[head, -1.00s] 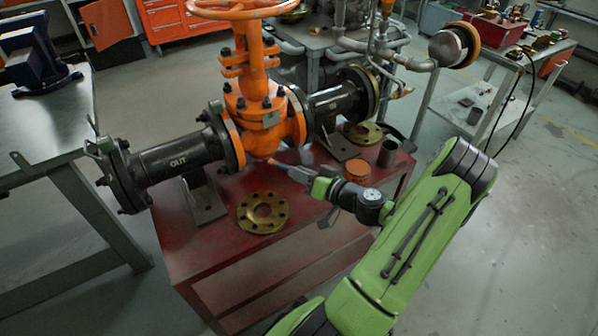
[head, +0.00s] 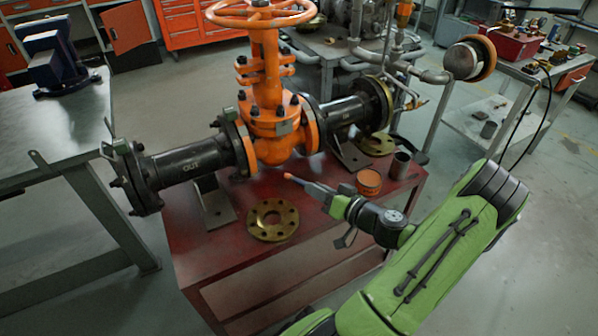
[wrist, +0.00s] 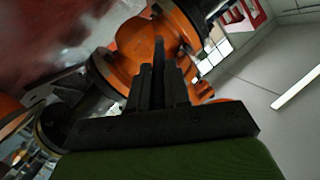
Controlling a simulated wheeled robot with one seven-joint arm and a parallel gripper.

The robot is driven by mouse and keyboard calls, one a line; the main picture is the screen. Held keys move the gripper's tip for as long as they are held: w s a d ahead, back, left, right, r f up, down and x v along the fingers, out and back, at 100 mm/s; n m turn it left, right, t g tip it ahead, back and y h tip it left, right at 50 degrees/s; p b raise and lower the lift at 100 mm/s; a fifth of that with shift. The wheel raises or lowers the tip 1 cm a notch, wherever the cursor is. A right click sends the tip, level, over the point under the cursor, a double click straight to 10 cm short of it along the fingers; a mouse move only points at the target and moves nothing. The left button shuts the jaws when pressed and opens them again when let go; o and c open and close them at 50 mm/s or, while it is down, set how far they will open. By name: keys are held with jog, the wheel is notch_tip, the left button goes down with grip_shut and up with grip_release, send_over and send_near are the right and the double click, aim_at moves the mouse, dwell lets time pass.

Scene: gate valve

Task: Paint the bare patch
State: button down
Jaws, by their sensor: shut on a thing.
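The orange gate valve (head: 272,130) stands on the red bench, between black pipe stubs. A small pale grey area (head: 284,128) shows on its body front; I cannot tell whether it is a plate or the bare patch. My gripper (head: 328,198) is shut on a slim brush (head: 300,182) with an orange tip. The tip is below and right of the valve body, apparently apart from it. In the wrist view, the shut fingers (wrist: 160,85) point toward the orange body (wrist: 145,42). An orange-topped paint tin (head: 369,181) stands right of the brush.
A brass flange (head: 272,219) lies on the red bench (head: 190,262) in front of the valve. A dark cup (head: 401,165) stands behind the tin. Another flange (head: 378,144) lies further back. A steel table (head: 50,130) is at left. Open floor lies at right.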

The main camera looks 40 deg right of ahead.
jog(key=w+d, duration=0.2)
jog(key=w, duration=0.4)
jog(key=shift+w+r+t, duration=0.3)
jog(key=shift+w+d, duration=0.2)
jog(key=shift+w, duration=0.4)
jog(key=shift+w+d, duration=0.15)
jog(key=shift+w, duration=0.4)
dwell(0.5)
jog(key=shift+s+d, duration=1)
jog(key=shift+d, duration=1.9)
jog(key=w+a, duration=0.1)
jog(key=a, duration=0.5)
jog(key=shift+w, duration=0.35)
